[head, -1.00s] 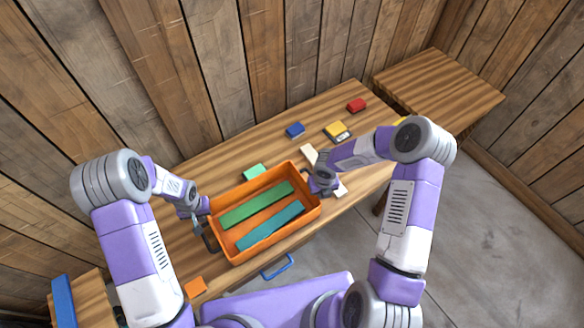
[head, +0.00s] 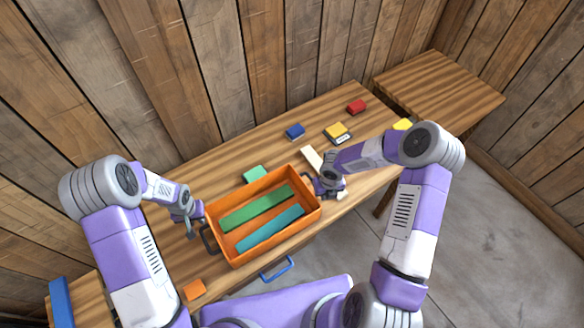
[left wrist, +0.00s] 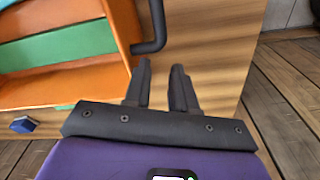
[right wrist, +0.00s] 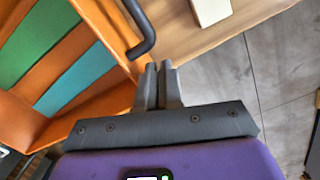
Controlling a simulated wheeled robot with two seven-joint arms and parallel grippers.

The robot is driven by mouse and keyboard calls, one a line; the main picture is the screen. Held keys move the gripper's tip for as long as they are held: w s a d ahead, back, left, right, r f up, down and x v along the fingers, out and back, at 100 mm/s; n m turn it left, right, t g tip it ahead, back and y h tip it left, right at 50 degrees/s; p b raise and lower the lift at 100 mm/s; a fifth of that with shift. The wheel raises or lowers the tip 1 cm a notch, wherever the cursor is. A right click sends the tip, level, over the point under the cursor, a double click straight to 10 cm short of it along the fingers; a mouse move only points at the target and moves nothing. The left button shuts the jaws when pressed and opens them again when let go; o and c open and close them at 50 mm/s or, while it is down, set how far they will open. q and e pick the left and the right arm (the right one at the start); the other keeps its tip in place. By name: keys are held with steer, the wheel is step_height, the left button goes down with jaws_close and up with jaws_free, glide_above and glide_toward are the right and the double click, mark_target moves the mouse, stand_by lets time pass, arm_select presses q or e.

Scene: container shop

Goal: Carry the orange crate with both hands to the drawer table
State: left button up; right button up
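The orange crate (head: 228,247) rests on the wooden table (head: 215,167) with a blue drawer handle (head: 276,269). A green strip (head: 254,209) and a teal strip (head: 270,228) lie inside. My left gripper (head: 190,228) is just outside the crate's left handle (head: 208,238). In the left wrist view its fingers (left wrist: 161,72) are apart and empty, with the dark handle (left wrist: 153,30) beyond them. My right gripper (head: 318,186) is beside the right end. In the right wrist view its fingertips (right wrist: 158,66) nearly meet, with nothing visible between them, close to the dark handle (right wrist: 142,38).
Behind the crate are a green block (head: 256,174), a blue block (head: 295,131), a yellow box (head: 337,133) and a red block (head: 357,106). An orange block (head: 194,290) lies near the front edge. Another wooden table (head: 440,88) stands at right.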

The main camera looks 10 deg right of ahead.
steer(key=o, duration=0.3)
arm_select(q)
step_height(320, 180, up, 12)
steer(key=shift+s, duration=0.45)
arm_select(e)
steer(key=r, duration=0.8)
steer(key=s+r, duration=0.1)
steer(key=r, duration=0.3)
arm_select(q)
steer(key=shift+f, duration=0.1)
